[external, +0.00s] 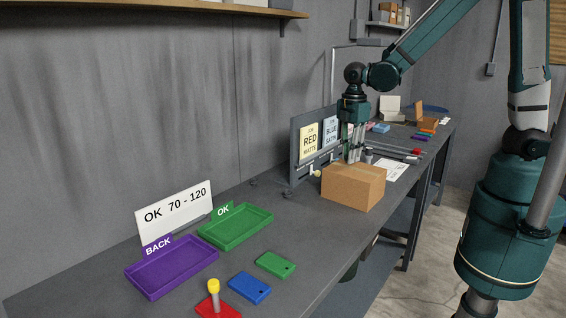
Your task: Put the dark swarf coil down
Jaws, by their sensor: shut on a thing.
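My gripper (354,158) points straight down at the back edge of a closed cardboard box (352,186), in front of the grey sign panel. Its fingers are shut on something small. The tips are partly hidden by the box, so the dark swarf coil between them cannot be made out clearly. I cannot tell whether it touches the bench.
A purple BACK tray (172,268), green OK tray (236,228), blue plate (249,288), green plate (275,265) and yellow-knobbed red stand (214,300) occupy the bench's near end. The panel with RED and BLUE cards (308,142) stands beside my gripper. Bare bench lies between box and trays.

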